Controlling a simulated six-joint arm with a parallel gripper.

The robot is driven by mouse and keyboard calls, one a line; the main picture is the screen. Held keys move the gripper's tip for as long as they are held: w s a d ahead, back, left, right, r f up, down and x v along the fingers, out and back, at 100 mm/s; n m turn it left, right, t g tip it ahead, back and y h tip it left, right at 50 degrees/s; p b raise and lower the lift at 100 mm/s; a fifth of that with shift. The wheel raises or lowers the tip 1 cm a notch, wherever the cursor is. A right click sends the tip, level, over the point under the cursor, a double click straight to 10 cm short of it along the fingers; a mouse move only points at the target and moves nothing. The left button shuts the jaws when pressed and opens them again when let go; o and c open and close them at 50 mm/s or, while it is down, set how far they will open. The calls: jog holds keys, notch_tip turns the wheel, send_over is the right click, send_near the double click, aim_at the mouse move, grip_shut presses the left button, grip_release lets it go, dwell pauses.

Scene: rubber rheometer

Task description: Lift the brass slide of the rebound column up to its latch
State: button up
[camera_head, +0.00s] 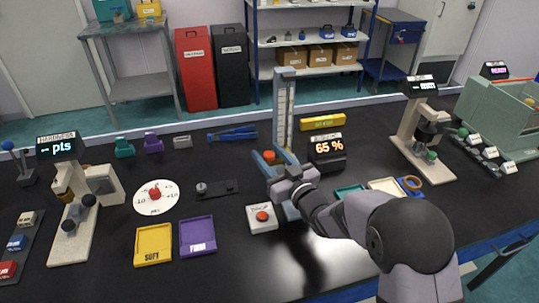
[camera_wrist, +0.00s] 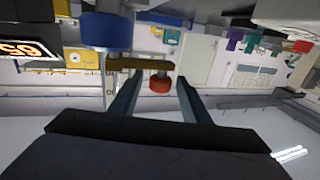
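The rebound column (camera_head: 284,100) is a tall grey upright with a scale, standing mid-table behind my gripper. The brass slide (camera_wrist: 140,64) shows in the wrist view as a short bar with a red knob (camera_wrist: 160,84). The red knob (camera_head: 269,157) also shows in the head view, low beside the column. My gripper (camera_head: 272,158) is open at the knob; in the wrist view its fingertips (camera_wrist: 160,79) lie on either side of the knob, with gaps. I cannot make out the latch.
The rebound display (camera_head: 328,148) reads 65 % to the right of the column. Yellow (camera_head: 153,245) and purple (camera_head: 198,236) trays lie left. A blue cylinder (camera_wrist: 105,30) is close above the left finger in the wrist view.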

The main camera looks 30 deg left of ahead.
grip_shut()
notch_tip(320, 180, up, 20)
jog(key=p, duration=0.8)
jog(key=shift+r+p, duration=0.25)
jog(key=shift+p, duration=0.1)
jog(key=shift+o, duration=0.3)
grip_release()
jog(key=shift+r, duration=0.1)
jog(key=b+v, duration=0.2)
jog(key=v, duration=0.5)
jog(key=shift+d+b, duration=0.15)
jog(key=shift+b, duration=0.2)
jog(key=shift+s, duration=0.1)
